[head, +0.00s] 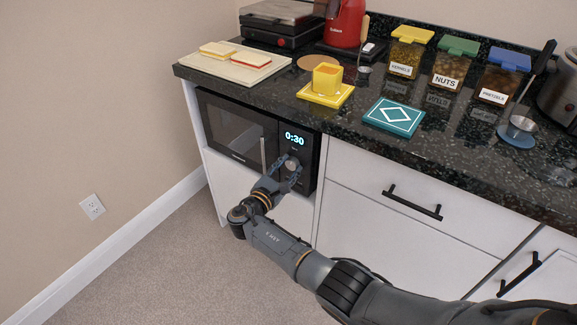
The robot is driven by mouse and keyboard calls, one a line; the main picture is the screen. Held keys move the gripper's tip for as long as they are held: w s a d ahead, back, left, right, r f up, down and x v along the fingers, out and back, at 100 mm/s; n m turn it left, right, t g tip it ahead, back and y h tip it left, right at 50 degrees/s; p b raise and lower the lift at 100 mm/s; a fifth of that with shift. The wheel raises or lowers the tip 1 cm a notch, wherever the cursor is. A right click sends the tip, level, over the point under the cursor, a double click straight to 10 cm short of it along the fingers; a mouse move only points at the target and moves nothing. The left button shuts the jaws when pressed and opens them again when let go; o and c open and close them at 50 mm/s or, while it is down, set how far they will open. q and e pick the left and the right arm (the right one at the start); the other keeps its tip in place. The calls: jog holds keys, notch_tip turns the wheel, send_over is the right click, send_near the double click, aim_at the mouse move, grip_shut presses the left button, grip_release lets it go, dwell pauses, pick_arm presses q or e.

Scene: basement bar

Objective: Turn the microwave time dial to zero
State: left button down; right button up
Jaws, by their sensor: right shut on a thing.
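A black microwave (236,128) is built into the white cabinet below the dark counter, at the left end. Its display (294,138) reads 0:30 in glowing digits. The time dial (292,165) is a grey round knob on the panel below the display. My right gripper (289,170) is at the panel with its fingers shut on the dial and partly covers it. The microwave door is closed, with its upright handle (263,154) just left of the gripper. My left gripper is not in view.
The counter above holds a board with sandwiches (235,64), a yellow cup (327,79), a teal tile (394,116), several labelled jars and a red kettle (345,23). Drawer handles (411,205) stick out at the right. The carpet (180,265) at lower left is clear.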

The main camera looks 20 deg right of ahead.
jog(key=shift+r, duration=0.1)
dwell(0.3)
jog(key=o, duration=1.2)
jog(key=v, duration=0.7)
jog(key=shift+s+a, duration=0.15)
